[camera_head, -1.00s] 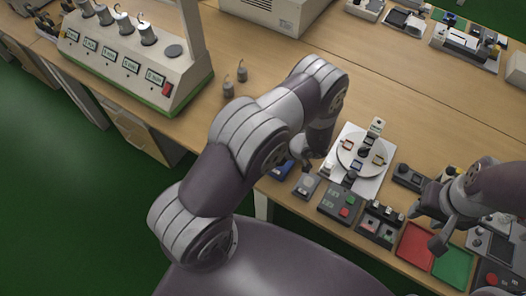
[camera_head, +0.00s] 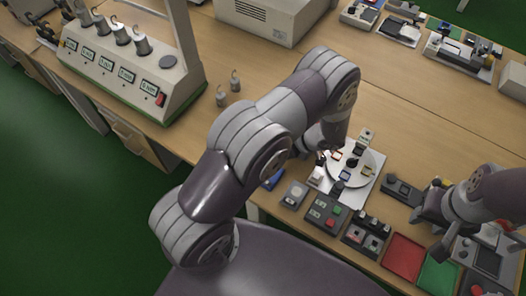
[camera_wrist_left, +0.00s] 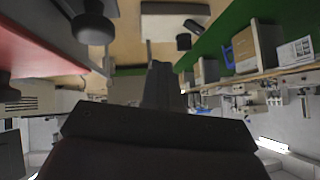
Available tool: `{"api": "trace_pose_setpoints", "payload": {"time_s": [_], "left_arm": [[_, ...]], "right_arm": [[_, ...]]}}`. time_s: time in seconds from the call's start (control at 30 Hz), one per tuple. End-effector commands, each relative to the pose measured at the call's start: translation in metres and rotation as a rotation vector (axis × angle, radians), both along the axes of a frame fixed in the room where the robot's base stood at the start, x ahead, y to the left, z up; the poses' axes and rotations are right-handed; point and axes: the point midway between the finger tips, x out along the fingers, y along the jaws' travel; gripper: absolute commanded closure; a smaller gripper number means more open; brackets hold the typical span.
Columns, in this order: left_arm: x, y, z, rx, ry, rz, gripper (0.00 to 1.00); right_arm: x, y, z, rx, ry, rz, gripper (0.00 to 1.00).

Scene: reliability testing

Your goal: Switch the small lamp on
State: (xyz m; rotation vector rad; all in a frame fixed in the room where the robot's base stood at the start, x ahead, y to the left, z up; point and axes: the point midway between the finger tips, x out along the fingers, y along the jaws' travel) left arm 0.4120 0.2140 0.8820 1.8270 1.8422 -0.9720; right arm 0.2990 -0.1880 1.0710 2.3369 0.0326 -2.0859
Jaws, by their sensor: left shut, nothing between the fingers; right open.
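I cannot single out a small lamp with certainty. A control box (camera_head: 325,211) with a green and a red button stands near the table's front edge. A small grey box (camera_head: 294,194) with a round top is to its left. A white turntable (camera_head: 364,172) with small blocks on it lies behind them. My left gripper (camera_head: 319,157) is shut and empty at the turntable's left edge, partly hidden by its arm; its dark fingers also show in the left wrist view (camera_wrist_left: 163,80). My right gripper (camera_head: 431,233) is open above the red and green trays, apart from the boxes.
A red tray (camera_head: 403,257) and a green tray (camera_head: 438,273) lie at the front right. A dark device (camera_head: 367,233) stands left of them. A large weight-holding unit (camera_head: 130,80) is at the back left.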

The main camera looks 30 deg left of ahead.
Motion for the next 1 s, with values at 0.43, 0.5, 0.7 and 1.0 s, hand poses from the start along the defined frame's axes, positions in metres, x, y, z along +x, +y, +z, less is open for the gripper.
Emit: {"api": "trace_pose_setpoints", "payload": {"time_s": [0.43,0.5,0.7,1.0], "left_arm": [[0.014,-0.03,0.023,0.0,0.002,0.001,1.0],[0.014,-0.03,0.023,0.0,0.002,0.001,1.0],[0.014,-0.03,0.023,0.0,0.002,0.001,1.0],[0.045,-0.024,0.042,-0.045,-0.099,-0.119,1.0]], "right_arm": [[0.0,0.0,-0.008,0.0,-0.001,0.0,0.57],[0.0,0.0,-0.008,0.0,-0.001,0.0,0.57],[0.0,0.0,-0.008,0.0,-0.001,0.0,0.57],[0.0,0.0,-0.007,0.0,-0.001,0.0,0.57]]}}
